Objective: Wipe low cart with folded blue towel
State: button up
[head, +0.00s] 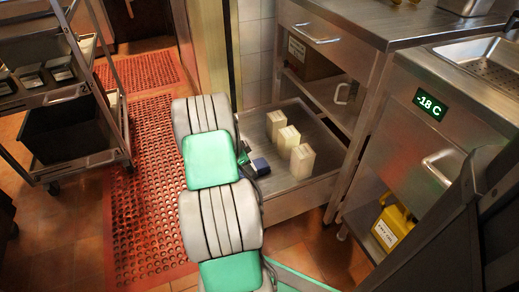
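The low cart (313,200) is a low stainless steel surface at the middle of the head view, under and in front of the steel counter. A small dark blue folded thing (260,166), which looks like the towel, is at the left part of its top. My gripper (246,158) is at that left edge, beside the blue thing and mostly hidden behind my arm. I cannot tell whether its fingers are open or hold the blue thing, or whether the blue thing touches the surface.
Three cream cartons (289,139) stand upright on the cart top, right of the blue thing. A steel counter (380,22) overhangs the back. A freezer display (430,104) and a yellow container (393,227) are at right. A wheeled rack (100,85) stands left, beside a red mat (150,215).

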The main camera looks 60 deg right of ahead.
jog(key=shift+d+r+p, duration=0.15)
jog(key=shift+r+p, duration=1.8)
jog(key=shift+r, duration=1.85)
